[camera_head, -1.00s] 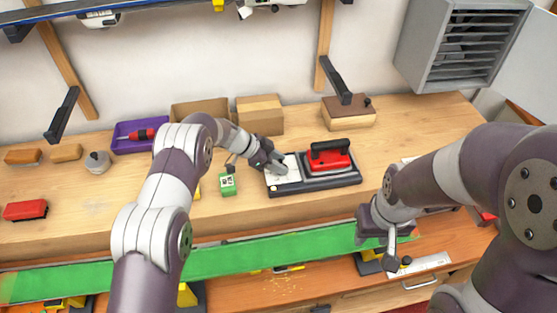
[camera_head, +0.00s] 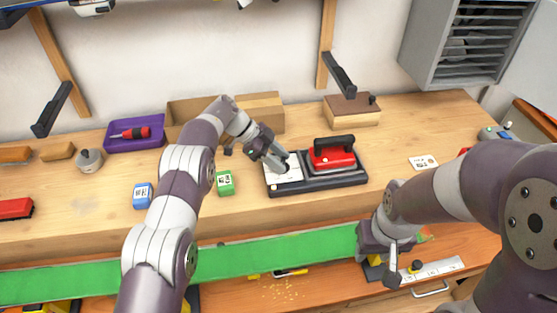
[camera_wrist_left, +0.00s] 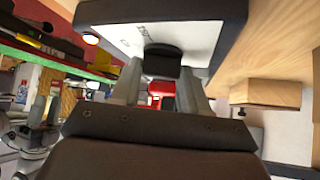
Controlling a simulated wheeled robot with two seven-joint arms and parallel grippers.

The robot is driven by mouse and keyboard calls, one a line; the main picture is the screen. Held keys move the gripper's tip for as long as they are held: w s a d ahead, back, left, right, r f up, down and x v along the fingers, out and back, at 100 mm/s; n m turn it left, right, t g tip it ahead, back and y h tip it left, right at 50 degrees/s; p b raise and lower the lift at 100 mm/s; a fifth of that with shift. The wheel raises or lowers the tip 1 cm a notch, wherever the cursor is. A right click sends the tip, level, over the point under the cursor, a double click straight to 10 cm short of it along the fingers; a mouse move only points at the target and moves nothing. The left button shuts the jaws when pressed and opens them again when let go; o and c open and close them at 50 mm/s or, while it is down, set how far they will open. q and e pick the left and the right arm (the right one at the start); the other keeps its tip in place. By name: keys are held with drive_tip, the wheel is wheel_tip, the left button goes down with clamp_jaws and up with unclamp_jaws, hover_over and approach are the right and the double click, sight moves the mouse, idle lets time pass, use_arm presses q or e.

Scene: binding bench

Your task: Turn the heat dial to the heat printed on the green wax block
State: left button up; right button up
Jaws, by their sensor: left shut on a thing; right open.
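The green wax block (camera_head: 225,183) stands on the bench left of the press-like machine. Its white printed label shows but is too small to read. The machine (camera_head: 330,183) has a dark base, a white panel (camera_head: 285,178) on its left and a red block with a black handle on top. My left gripper (camera_head: 284,166) is over the white panel. In the left wrist view its fingers are shut on a black knob, the heat dial (camera_wrist_left: 163,62), on the white panel. In the head view the gripper hides the dial. My right gripper (camera_head: 392,270) is open at the bench front.
A blue block (camera_head: 143,196) stands left of my left arm. A purple tray (camera_head: 122,146) with a red screwdriver and cardboard boxes (camera_head: 262,108) are behind. A wooden box (camera_head: 352,112) stands behind the machine. A green strip (camera_head: 60,287) runs along the front.

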use_arm(q)
drive_tip(key=o, duration=1.1)
drive_tip(key=shift+c, duration=0.2)
